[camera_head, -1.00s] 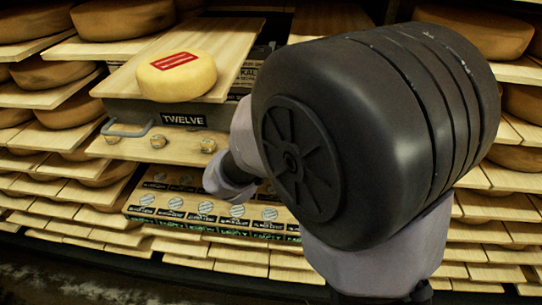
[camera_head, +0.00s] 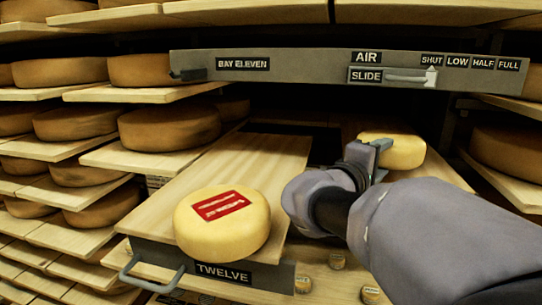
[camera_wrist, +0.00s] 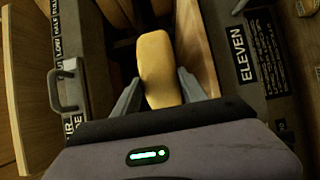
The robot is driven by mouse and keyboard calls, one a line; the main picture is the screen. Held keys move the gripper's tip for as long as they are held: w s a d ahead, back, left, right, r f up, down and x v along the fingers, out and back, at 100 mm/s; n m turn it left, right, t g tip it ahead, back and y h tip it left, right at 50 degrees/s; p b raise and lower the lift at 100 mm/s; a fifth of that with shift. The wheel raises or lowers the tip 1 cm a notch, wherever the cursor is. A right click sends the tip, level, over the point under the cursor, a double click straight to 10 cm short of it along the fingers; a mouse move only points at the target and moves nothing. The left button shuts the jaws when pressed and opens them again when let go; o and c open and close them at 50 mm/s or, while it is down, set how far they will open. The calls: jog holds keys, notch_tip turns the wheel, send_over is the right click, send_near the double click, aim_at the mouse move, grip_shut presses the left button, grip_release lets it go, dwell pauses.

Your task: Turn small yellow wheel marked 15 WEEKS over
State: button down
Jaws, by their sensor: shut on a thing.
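A small plain yellow wheel (camera_head: 404,152) is at the right-hand board in the head view. No 15 WEEKS mark can be read on it from here. My gripper (camera_head: 376,150) is shut on its left side. In the wrist view the wheel (camera_wrist: 158,65) appears edge-on between the two fingers of my gripper (camera_wrist: 160,92). I cannot tell whether the wheel rests on the board or is slightly raised. Another yellow wheel (camera_head: 222,240) with a red label lies flat on the left board, apart from my gripper; its label is too blurred to read.
The left board (camera_head: 262,155) has bare wood behind the labelled wheel. A grey beam (camera_head: 300,66) marked BAY ELEVEN, with an AIR slide, spans above. A grey TWELVE front (camera_head: 262,274) with a handle is below. Shelves of brown wheels (camera_head: 168,128) flank both sides.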

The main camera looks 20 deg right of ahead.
jog(key=shift+w, duration=0.5)
jog(key=shift+s+f+b, duration=0.35)
jog(key=shift+s+f, duration=0.25)
jog(key=shift+f, duration=0.05)
notch_tip(320, 180, down, 3)
jog(key=shift+w+r+b, duration=0.1)
jog(key=shift+r+b, duration=0.1)
jog(key=shift+b, duration=0.25)
jog(key=shift+w+f+b, duration=0.1)
jog(key=shift+f+b, duration=0.15)
jog(key=shift+b, duration=0.1)
jog(key=c, duration=0.6)
grip_release()
jog(key=shift+o, duration=0.2)
